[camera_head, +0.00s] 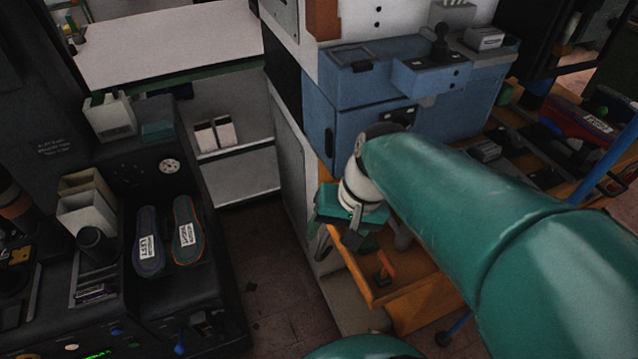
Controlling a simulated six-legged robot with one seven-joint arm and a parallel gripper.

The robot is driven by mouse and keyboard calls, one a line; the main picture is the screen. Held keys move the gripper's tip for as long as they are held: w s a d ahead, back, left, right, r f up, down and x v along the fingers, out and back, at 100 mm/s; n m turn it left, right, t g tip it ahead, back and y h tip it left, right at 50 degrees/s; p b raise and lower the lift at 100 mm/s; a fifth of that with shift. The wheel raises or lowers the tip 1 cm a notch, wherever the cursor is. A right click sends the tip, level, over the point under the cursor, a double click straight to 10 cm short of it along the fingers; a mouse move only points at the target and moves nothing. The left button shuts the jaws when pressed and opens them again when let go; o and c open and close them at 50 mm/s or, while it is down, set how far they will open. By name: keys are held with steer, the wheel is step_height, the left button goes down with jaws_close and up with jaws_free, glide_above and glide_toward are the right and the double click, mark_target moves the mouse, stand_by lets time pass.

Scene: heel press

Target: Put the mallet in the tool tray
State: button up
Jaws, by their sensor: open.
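My gripper (336,243) hangs at the end of my teal arm near the picture's middle, with its fingers pointing down, apart and with nothing seen between them. A small orange-handled object with a dark part (385,266) lies just right of and below it, on an orange-brown wooden surface (415,300). It may be the mallet, but it is too small and dark to be sure. My arm hides part of that surface. I cannot clearly make out which thing is the tool tray.
A blue machine (365,95) with a lever stands behind my arm. On the left, a dark bench holds two labelled insoles (187,230) and pale open boxes (85,203). A rack with shoes (580,118) is at the right. Tiled floor (275,270) is open between bench and machine.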

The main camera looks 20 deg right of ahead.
step_height(320, 180, up, 7)
steer(key=a+n+t+h, duration=0.1)
steer(key=n+t+h, duration=0.2)
steer(key=n+t, duration=0.1)
steer(key=shift+s+r, duration=0.15)
steer(key=shift+s, duration=0.2)
steer(key=c, duration=0.5)
steer(key=shift+c, duration=0.5)
steer(key=shift+d, duration=0.15)
